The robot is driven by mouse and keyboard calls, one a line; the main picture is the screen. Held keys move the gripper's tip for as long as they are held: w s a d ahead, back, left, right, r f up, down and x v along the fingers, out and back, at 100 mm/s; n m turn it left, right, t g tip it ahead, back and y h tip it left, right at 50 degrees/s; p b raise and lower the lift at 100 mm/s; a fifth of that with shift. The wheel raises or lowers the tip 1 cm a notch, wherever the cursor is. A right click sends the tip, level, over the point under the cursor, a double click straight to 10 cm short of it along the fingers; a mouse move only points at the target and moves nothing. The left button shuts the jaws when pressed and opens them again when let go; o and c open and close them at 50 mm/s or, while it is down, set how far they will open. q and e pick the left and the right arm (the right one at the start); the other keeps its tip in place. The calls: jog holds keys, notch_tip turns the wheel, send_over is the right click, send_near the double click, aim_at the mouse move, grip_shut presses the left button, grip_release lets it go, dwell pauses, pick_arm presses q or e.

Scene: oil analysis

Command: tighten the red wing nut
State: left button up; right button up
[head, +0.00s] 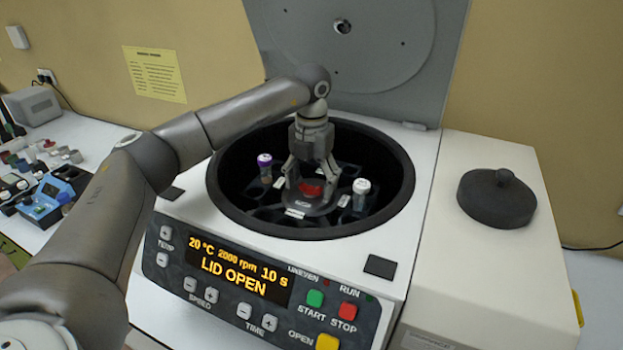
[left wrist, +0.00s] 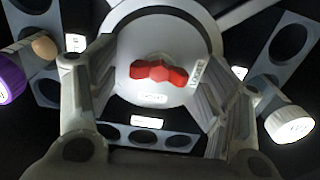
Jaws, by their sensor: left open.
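The red wing nut (head: 311,188) sits at the centre of the rotor inside the open centrifuge (head: 222,182). In the left wrist view the red wing nut (left wrist: 158,72) lies nearly level across a pale round hub (left wrist: 150,38). My left gripper (head: 311,178) points straight down into the bowl above the nut. Its two fingers stand apart on either side of the nut, and I see no contact. It shows open in the left wrist view too (left wrist: 150,105). My right gripper is in neither view.
A purple-capped tube (head: 265,166) and a white-capped tube (head: 361,190) sit in the rotor on opposite sides of the hub. The centrifuge lid (head: 350,60) stands raised behind. A dark round knobbed lid (head: 497,196) rests on the right. Small items crowd the left bench.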

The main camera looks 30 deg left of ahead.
pick_arm(q)
jog(key=c, duration=1)
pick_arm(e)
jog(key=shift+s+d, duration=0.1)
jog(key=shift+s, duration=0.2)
pick_arm(q)
jog(key=shift+m, duration=0.3)
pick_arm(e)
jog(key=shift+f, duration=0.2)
pick_arm(q)
jog(key=m+b, duration=0.1)
jog(key=m, duration=0.1)
jog(key=shift+m, duration=0.4)
jog(key=m+b, duration=0.1)
jog(key=m, duration=0.4)
jog(key=shift+d+m, duration=0.15)
jog(key=shift+m, duration=0.15)
jog(key=m, duration=0.4)
jog(key=shift+b, duration=0.3)
jog(key=shift+s+r+m, duration=0.1)
jog(key=shift+s+m, duration=0.05)
jog(key=shift+m, duration=2.25)
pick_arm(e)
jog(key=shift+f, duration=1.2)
